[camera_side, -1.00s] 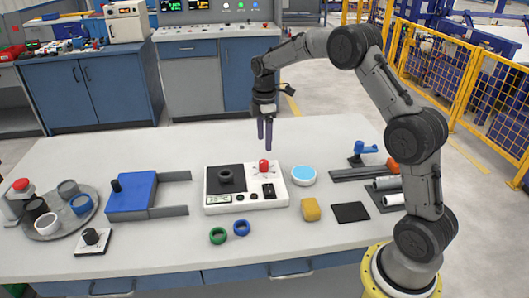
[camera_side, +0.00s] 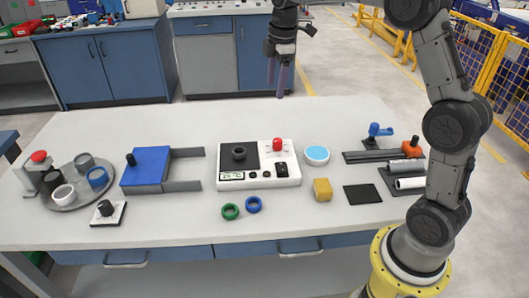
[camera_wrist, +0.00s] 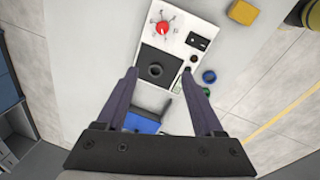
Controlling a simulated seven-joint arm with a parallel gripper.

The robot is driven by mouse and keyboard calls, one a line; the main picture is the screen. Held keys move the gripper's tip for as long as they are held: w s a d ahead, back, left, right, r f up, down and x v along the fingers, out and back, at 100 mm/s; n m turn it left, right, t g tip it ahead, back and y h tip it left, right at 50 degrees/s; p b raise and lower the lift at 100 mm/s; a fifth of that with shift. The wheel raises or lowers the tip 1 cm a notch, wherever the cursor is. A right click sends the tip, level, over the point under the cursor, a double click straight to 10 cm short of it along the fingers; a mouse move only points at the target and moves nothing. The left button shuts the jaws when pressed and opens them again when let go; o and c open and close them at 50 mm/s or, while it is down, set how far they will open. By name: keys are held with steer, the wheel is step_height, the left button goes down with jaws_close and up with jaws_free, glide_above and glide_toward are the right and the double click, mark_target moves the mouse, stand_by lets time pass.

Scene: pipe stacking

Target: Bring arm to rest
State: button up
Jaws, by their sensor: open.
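My gripper (camera_side: 277,82) is raised above the back edge of the table in the side view, with its fingers pointing down. It is open and empty. In the wrist view its two fingers (camera_wrist: 162,95) are spread apart, with a white device (camera_wrist: 165,15) seen beyond them. That device (camera_side: 260,182) sits mid-table, apart from the gripper. It has a black pad with a dark grey ring (camera_side: 239,153) on it and a red knob (camera_side: 277,145).
A green ring (camera_side: 230,211), a blue ring (camera_side: 254,205) and a yellow block (camera_side: 322,190) lie in front. A round tray (camera_side: 65,205) with several rings is at left, beside a blue fixture (camera_side: 146,167). A blue-handled clamp (camera_side: 378,130) and pipes (camera_side: 409,183) are at right.

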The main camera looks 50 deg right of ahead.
steer(key=s+a+r+m+t, duration=0.1)
steer(key=s+a+r+t, duration=0.1)
steer(key=s+a+r, duration=0.45)
steer(key=s+a+r+m+t, duration=0.1)
steer(key=s+a+r, duration=0.15)
steer(key=s, duration=0.75)
steer(key=s+a+f+m, duration=0.1)
steer(key=s+f+m, duration=0.3)
steer(key=s, duration=0.3)
steer(key=s+a+f+m+t, duration=0.1)
steer(key=s+f+m, duration=0.4)
steer(key=s+m, duration=0.1)
steer(key=shift+s+a, duration=0.15)
steer(key=shift+s, duration=0.25)
